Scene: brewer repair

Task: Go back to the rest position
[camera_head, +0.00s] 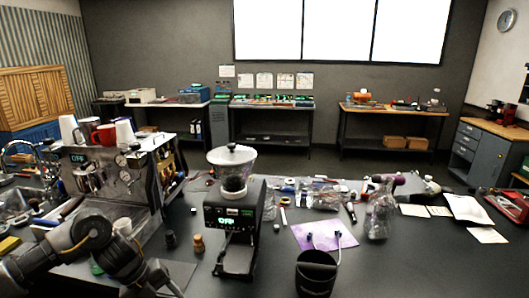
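My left arm comes in at the lower left, in front of the espresso machine (115,185). Its gripper (165,283) is low at the bottom edge, over the front of the worktop; its fingers are small and dark, and I cannot tell whether they are open or hold anything. My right gripper is not in view. The espresso machine has a lit display and cups on top, including a red one (104,136). A black grinder (233,220) with a clear hopper and lit display stands upright at the middle of the worktop.
A black round container (316,274) stands at the front, by a purple sheet (324,234). A clear glass vessel (380,213), papers (466,209) and small tools lie to the right. A sink (18,205) is at far left. The front right worktop is clear.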

